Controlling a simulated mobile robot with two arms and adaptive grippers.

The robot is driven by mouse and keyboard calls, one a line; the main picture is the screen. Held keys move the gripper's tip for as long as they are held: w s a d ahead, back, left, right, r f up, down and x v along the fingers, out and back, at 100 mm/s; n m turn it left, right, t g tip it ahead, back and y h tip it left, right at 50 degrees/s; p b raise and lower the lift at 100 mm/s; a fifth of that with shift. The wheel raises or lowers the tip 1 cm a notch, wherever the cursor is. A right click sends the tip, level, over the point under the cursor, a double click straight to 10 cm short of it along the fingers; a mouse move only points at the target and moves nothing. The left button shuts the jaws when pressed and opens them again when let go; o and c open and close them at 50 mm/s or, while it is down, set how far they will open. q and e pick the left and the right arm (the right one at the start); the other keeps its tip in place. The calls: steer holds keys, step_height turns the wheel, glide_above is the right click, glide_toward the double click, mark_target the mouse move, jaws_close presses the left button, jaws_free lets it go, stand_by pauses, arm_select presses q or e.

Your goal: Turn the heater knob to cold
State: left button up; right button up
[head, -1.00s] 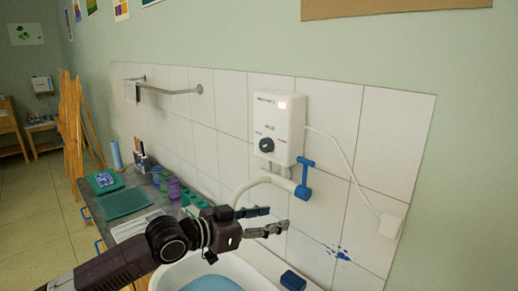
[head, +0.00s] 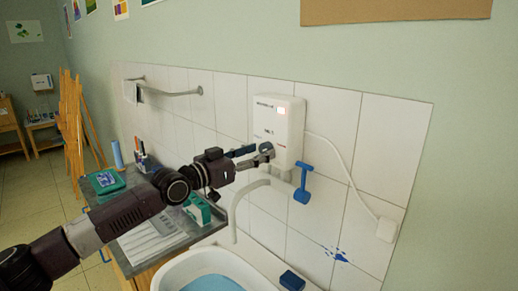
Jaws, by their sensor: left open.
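I cannot tell whether the fingers touch the knob. My right gripper is not in view.
A white basin (head: 180,272) with blue water stands underneath. A white cord runs to a wall box (head: 387,229) at the right. Easels (head: 72,125) stand at the left.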

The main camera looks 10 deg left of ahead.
arm_select(q)
steer(key=shift+w+d, duration=0.2)
steer(key=shift+w, duration=0.05)
steer(key=c, duration=1.1)
steer(key=shift+c, duration=0.2)
